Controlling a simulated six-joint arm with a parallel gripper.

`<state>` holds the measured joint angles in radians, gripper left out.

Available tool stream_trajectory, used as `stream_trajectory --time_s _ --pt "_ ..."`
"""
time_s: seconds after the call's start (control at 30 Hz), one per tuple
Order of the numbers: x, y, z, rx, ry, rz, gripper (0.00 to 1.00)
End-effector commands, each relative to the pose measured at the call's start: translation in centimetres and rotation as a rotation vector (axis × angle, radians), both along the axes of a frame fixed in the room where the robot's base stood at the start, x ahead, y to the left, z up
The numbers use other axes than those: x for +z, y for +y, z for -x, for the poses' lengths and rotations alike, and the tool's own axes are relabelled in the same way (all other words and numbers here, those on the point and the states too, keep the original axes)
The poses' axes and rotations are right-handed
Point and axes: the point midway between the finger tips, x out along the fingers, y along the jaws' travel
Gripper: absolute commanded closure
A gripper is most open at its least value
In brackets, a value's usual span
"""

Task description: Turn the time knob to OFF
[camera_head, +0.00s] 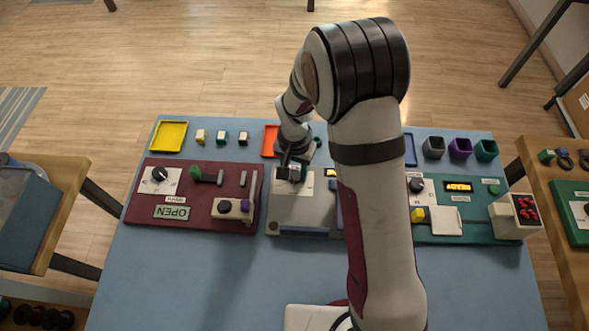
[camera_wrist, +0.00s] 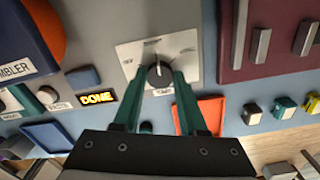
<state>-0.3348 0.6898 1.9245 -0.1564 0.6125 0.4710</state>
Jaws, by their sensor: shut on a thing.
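The dark round knob (camera_wrist: 159,78) sits on a pale square dial plate (camera_wrist: 184,45) on the grey middle panel. Small labels surround it, too small to read for certain. A light mark on the knob points toward the top of the wrist view. My gripper (camera_wrist: 161,71) is shut on the knob, with a green finger on either side. In the head view my gripper (camera_head: 290,173) is down at the top of the grey panel (camera_head: 288,215), hiding the knob. A lit display (camera_wrist: 97,98) beside the dial reads DONE.
A maroon panel (camera_head: 140,205) stands left and a green panel (camera_head: 475,232) right of the grey one. An orange-red tray (camera_wrist: 210,106) lies close to the dial. My arm covers part of the grey panel.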

Motion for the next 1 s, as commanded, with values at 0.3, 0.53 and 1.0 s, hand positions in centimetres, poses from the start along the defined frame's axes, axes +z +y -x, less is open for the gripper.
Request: stream_trajectory --time_s 0.3,0.53,1.0 --pt "0.03 -0.07 -0.13 0.298 -0.004 0.001 1.00" --pt "0.03 -0.07 -0.16 0.517 -0.004 0.001 1.00" --pt "0.03 -0.05 -0.18 0.902 -0.005 0.001 1.00"
